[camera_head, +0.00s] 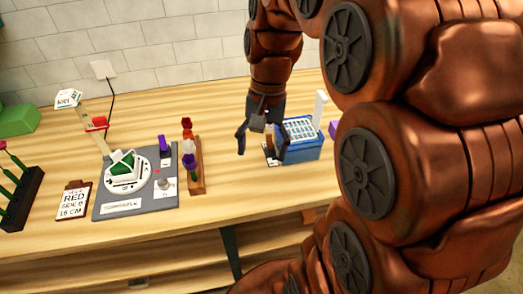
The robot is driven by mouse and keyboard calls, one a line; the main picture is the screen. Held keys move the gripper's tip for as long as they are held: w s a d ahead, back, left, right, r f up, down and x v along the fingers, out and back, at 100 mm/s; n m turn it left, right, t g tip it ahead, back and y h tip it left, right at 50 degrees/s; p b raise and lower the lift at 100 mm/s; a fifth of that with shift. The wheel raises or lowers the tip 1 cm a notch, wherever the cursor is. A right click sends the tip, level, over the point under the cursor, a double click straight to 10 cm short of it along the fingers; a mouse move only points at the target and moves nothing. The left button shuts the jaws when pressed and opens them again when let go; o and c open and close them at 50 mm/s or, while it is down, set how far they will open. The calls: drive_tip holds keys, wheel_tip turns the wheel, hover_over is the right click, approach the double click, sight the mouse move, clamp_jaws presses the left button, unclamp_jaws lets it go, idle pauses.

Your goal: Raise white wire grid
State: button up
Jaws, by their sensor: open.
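The white wire grid (299,128) lies over the top of a blue box (304,151) on the wooden table, right of centre. My gripper (261,150) points down just left of the box, its two dark fingers spread apart. The right finger is close to the box's left side; I cannot tell whether it touches. Nothing is clearly held between the fingers. A small brown and dark item (269,150) shows behind or between them, partly hidden.
A white upright strip (319,109) stands at the box's back right. A grey board (110,207) with a round white holder, a wooden rack (196,177) with coloured pieces, and a card (73,202) stand left. My arm hides the table's right side. Table between rack and gripper is clear.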

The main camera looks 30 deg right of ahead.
drive_tip(key=shift+s+a+f+n, duration=0.15)
drive_tip(key=shift+s+a+n, duration=0.4)
drive_tip(key=shift+s, duration=0.15)
drive_tip(key=shift+s, duration=0.1)
drive_tip(key=s+a+f+n+h, duration=0.1)
drive_tip(key=s+a+f+n, duration=0.1)
drive_tip(key=s, duration=0.4)
drive_tip(key=s+a+f+n+h, duration=0.1)
drive_tip(key=s+a+f+n, duration=0.1)
drive_tip(key=s+n, duration=0.3)
drive_tip(key=shift+s+a+f, duration=0.25)
drive_tip(key=shift+s+f, duration=0.2)
drive_tip(key=shift+f, duration=0.45)
